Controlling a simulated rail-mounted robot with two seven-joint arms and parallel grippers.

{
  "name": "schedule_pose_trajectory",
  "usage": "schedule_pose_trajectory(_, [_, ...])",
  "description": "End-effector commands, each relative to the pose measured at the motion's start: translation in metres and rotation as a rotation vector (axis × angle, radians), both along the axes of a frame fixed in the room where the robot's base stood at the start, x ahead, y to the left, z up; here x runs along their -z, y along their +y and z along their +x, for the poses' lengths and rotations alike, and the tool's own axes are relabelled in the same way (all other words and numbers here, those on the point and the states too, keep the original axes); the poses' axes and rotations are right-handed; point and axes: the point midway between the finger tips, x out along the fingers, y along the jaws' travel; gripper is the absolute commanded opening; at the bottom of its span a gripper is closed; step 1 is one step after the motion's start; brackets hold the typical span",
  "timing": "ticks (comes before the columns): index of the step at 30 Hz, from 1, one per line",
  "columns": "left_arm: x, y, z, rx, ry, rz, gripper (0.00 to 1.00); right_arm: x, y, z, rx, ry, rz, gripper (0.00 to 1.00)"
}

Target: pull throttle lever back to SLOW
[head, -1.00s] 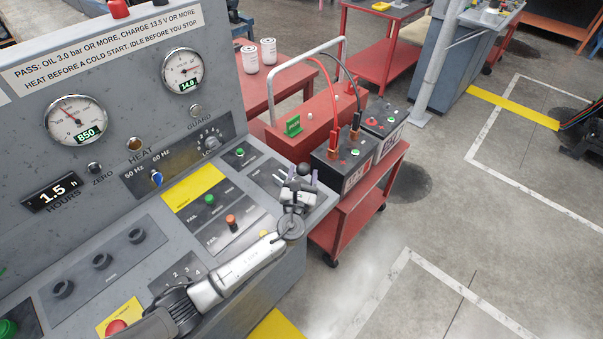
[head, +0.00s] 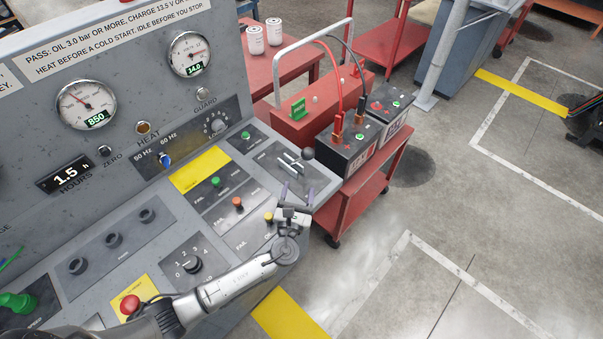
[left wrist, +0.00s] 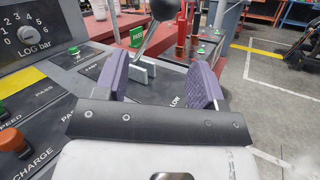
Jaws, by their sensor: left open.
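The throttle lever has a dark ball knob (head: 308,154) and stands at a slotted plate (head: 283,162) on the console's right end. In the left wrist view the knob (left wrist: 164,9) is at the top, its shaft leaning up and right from pale slot guides (left wrist: 142,70). A label partly reading "LOW" lies on the near side of the plate. My left gripper (head: 297,192) is open and empty, on the near side of the lever. Its purple fingers (left wrist: 160,82) are apart, with the lever beyond them, not visibly touching. My right gripper is not in view.
Green and orange buttons (head: 237,203) and a yellow knob (head: 268,217) sit left of my gripper. A red cart (head: 350,195) with batteries (head: 345,152) stands just beyond the console's right edge. Open floor lies to the right.

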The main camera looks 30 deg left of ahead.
Motion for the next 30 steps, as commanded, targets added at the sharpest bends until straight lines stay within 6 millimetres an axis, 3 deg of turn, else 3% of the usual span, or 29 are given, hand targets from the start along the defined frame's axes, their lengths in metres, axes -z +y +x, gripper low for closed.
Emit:
schedule_pose_trajectory(9, [0.006, -0.01, -0.025, 0.001, 0.0, 0.0, 0.64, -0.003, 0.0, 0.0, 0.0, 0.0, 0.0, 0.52])
schedule_pose_trajectory(30, [0.003, -0.01, -0.027, 0.001, 0.0, 0.0, 0.64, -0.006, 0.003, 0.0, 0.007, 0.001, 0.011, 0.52])
